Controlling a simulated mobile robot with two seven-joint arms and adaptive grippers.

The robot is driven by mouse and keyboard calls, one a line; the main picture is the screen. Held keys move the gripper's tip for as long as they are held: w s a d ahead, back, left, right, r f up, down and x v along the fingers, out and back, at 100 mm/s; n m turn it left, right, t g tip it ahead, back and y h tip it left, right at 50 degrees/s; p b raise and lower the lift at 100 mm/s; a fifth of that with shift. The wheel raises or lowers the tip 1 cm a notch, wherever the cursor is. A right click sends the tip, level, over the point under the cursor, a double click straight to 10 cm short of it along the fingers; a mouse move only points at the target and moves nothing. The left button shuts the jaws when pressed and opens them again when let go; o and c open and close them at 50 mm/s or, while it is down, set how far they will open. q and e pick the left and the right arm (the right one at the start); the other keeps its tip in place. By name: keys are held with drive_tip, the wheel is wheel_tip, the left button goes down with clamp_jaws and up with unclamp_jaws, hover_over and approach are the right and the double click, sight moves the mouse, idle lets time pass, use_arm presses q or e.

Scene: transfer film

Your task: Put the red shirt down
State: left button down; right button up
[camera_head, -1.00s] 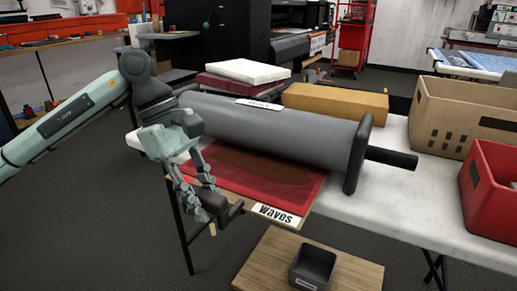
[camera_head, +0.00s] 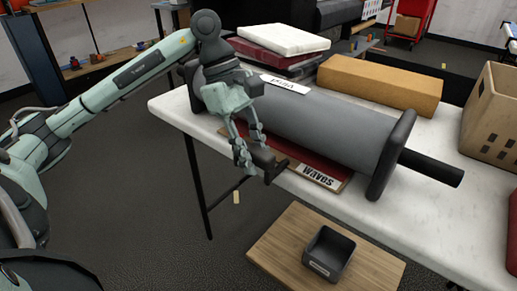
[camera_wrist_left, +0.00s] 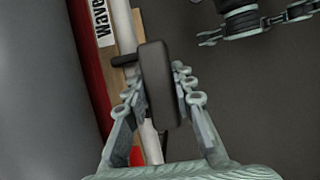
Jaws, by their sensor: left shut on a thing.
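The red shirt appears as a flat red sheet (camera_head: 312,159) under the grey roller, with only a front strip visible. It lies on a board with a white "Waves" label (camera_head: 319,177), and the red edge shows in the left wrist view (camera_wrist_left: 90,75). My left gripper (camera_head: 257,165) is at the table's front edge. It is shut on a dark block-like handle (camera_wrist_left: 157,85) beside the board; its fingers close around it. In the left wrist view, a pale linked part at the upper right may belong to my right gripper (camera_wrist_left: 255,24), but its state is unclear.
The grey roller (camera_head: 300,120) lies across the white table (camera_head: 450,220). A tan box (camera_head: 380,84) and stacked flat pieces (camera_head: 284,38) stand behind it. A small dark bin (camera_head: 328,253) sits on a lower wooden surface (camera_head: 275,245). A tan crate (camera_head: 490,112) is at right.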

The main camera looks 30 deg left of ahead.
use_arm(q)
drive_tip(key=shift+s+r, duration=0.1)
drive_tip(key=shift+f, duration=0.2)
drive_tip(key=c, duration=1.3)
unclamp_jaws()
drive_tip(key=shift+r, duration=0.1)
